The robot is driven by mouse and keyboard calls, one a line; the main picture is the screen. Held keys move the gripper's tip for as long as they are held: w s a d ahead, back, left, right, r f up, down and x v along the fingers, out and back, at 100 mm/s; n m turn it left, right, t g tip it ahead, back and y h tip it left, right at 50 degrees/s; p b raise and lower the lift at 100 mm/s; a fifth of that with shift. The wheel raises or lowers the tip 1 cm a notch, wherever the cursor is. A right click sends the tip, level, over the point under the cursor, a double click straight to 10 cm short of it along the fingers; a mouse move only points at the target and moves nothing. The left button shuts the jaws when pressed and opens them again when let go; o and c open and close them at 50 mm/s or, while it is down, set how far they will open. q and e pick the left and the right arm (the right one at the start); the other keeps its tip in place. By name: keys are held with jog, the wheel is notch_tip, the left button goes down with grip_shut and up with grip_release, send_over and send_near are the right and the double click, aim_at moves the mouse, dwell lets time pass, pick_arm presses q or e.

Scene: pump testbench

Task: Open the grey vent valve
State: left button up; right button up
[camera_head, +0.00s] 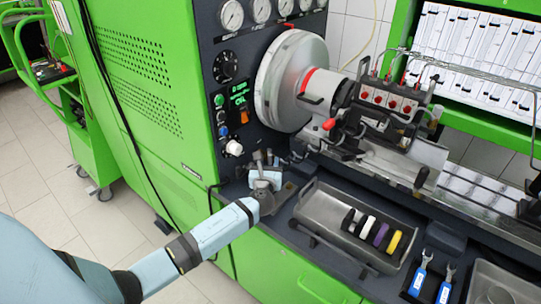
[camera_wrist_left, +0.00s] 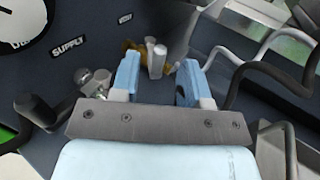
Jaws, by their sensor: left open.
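My left gripper (camera_head: 266,172) is at the front corner of the green testbench, by the dark panel below the large silver disc. In the left wrist view its two blue fingers (camera_wrist_left: 158,80) are open and apart. A light grey upright handle with brass-coloured metal behind it, seemingly the grey vent valve (camera_wrist_left: 156,58), stands between the fingertips. I see gaps on both sides of it, so it does not look gripped. A small, partly unreadable label is just above left of it. In the head view the valve is too small and covered to make out clearly. My right gripper is not in view.
A silver ball-ended fitting (camera_wrist_left: 94,80) is close to the left finger, near the SUPPLY label (camera_wrist_left: 68,47). Dark bent handles (camera_wrist_left: 265,75) are on the right. A metal tray (camera_head: 325,212) with coloured rings lies right of the gripper in the head view.

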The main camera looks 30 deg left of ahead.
aim_at(270, 157)
pick_arm(q)
jog(key=shift+x, duration=2.25)
jog(key=shift+c, duration=0.2)
jog(key=shift+d, duration=0.1)
grip_shut()
